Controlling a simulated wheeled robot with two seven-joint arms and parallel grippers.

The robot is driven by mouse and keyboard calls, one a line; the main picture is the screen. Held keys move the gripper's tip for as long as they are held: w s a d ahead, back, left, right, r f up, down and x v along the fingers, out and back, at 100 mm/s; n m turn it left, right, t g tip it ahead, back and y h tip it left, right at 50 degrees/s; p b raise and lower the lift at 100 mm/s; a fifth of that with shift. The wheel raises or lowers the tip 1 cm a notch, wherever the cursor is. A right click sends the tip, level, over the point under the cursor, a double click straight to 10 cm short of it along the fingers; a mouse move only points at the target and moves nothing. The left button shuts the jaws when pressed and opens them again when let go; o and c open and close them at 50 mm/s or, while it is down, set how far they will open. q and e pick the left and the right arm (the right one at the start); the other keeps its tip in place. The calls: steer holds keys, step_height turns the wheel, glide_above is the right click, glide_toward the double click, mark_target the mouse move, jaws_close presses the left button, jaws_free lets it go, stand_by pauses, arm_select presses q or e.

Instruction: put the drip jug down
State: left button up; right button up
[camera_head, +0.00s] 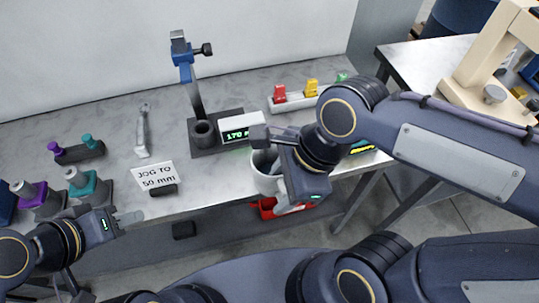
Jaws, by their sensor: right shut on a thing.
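The white drip jug (262,181) is in front of the bench's middle, near the front edge. Its open top faces up and its right side is hidden behind my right gripper (283,186). My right gripper is shut on the jug; the fingertips are partly hidden. I cannot tell whether the jug's base touches the bench. My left gripper (128,218) is at the lower left, near the bench's front edge, away from the jug. The gap between its fingers is not clear.
A stand with a blue head (182,62) and a green display (240,130) are behind the jug. A sign (155,175) reads "JOG TO 50 mm". Purple and teal pieces (80,182) stand left. A red bin (268,208) is below the front edge. Bench surface (215,180) left of the jug is clear.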

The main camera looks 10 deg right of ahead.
steer(key=w+f, duration=0.1)
steer(key=w, duration=0.1)
steer(key=w+d+f, duration=0.1)
steer(key=w, duration=0.1)
steer(key=w+d+f, duration=0.1)
steer(key=w, duration=0.1)
steer(key=shift+w+d, duration=0.1)
steer(key=shift+d, duration=0.1)
steer(key=shift+w+d+f+b, duration=0.1)
steer(key=shift+w+d+f, duration=0.25)
steer(key=shift+w+f, duration=0.9)
steer(key=shift+w+d+f+b, duration=0.15)
steer(key=shift+w+d+f, duration=0.35)
steer(key=shift+f, duration=1.4)
steer(key=shift+w+d+f+b, duration=0.1)
steer(key=shift+w+d+f, duration=0.15)
steer(key=shift+w+f, duration=1.05)
steer(key=shift+s+f, duration=0.3)
steer(key=shift+f, duration=0.15)
steer(key=o, duration=1)
steer(key=shift+o, duration=0.2)
